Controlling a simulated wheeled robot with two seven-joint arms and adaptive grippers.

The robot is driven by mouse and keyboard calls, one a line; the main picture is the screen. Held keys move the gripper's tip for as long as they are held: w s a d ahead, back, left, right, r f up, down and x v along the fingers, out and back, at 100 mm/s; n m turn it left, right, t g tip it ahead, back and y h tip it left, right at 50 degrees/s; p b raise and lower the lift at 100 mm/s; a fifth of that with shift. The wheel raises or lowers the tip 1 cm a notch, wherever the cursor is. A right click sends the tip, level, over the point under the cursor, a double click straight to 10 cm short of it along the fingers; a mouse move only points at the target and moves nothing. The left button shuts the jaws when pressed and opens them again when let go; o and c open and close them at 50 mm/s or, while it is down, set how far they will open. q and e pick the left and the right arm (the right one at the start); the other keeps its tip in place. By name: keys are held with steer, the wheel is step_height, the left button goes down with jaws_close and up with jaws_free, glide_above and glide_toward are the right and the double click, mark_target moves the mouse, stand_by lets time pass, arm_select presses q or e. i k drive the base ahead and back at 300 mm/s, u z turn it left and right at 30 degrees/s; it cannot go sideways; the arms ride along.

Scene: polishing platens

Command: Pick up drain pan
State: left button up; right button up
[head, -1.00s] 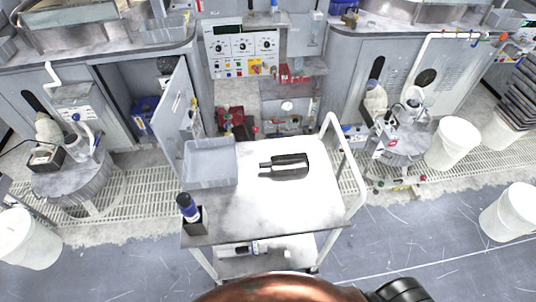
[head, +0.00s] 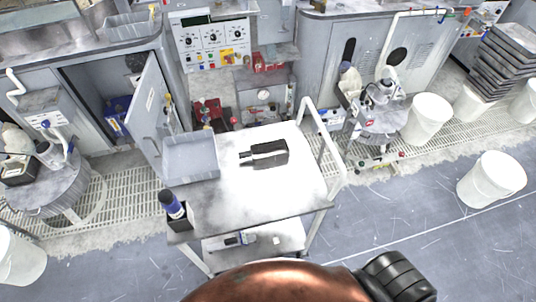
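A grey, shallow rectangular pan (head: 190,172), which looks like the drain pan, rests on the left rear part of the cart's top (head: 238,208). It appears empty. A dark bottle-like object (head: 268,154) with a narrow neck lies on the cart to the right of the pan, apart from it. Neither of my grippers is in view. Only a copper-coloured part and a black rounded part of my own body show at the bottom edge.
A blue-capped bottle (head: 172,205) stands in a dark holder at the cart's front left corner. The cart's white handle (head: 323,150) rises on the right. An open cabinet door (head: 153,112) stands behind the pan. Stacked dark trays (head: 508,62) and white buckets (head: 492,179) are at right.

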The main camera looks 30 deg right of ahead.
mark_target(274, 150)
steer(key=k, duration=0.45)
steer(key=z, duration=1.3)
steer(key=i, duration=0.75)
steer(key=u, duration=0.85)
